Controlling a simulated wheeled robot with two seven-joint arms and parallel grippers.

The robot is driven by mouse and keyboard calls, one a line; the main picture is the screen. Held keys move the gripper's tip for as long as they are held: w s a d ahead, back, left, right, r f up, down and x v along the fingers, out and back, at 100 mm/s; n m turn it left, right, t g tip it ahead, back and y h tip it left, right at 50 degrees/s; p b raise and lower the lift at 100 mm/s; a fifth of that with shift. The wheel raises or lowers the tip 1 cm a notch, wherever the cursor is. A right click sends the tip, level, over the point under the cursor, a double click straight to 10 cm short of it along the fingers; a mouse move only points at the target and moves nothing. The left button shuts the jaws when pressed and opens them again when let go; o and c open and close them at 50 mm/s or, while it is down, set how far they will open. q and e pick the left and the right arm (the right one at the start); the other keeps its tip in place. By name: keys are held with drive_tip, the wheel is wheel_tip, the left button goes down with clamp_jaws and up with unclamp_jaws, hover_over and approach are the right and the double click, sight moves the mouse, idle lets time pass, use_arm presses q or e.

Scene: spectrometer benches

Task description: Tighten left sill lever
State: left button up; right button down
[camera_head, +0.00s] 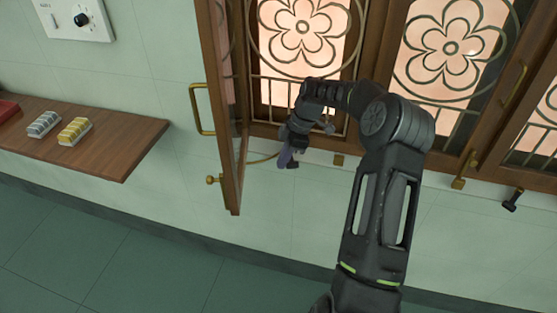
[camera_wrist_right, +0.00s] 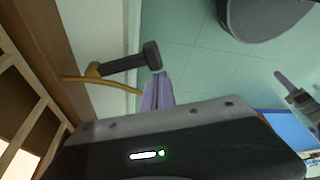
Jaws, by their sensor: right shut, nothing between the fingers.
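The left sill lever (camera_wrist_right: 130,61) shows in the right wrist view as a dark handle with a thick square end on a brass mount, by the brown window frame. In the head view it is mostly hidden behind my right gripper (camera_head: 286,158). That gripper is shut and empty at the sill under the left window. Its purple fingertips, also in the wrist view (camera_wrist_right: 157,91), are close beside the lever's thick end; I cannot tell if they touch. A purple tip, apparently my left gripper (camera_wrist_right: 282,79), shows at the wrist view's right; its opening is unclear.
An open wooden sash (camera_head: 226,110) with a brass handle (camera_head: 200,110) stands just left of my right gripper. Another black-handled lever (camera_head: 512,200) is on the sill at right. A wooden shelf (camera_head: 110,160) at left holds small blocks. The wall below the sill is clear.

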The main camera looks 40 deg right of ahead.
use_arm(q)
drive_tip(key=shift+f+b, duration=0.3)
use_arm(e)
drive_tip(key=shift+s+a, duration=0.3)
drive_tip(key=shift+s, duration=0.45)
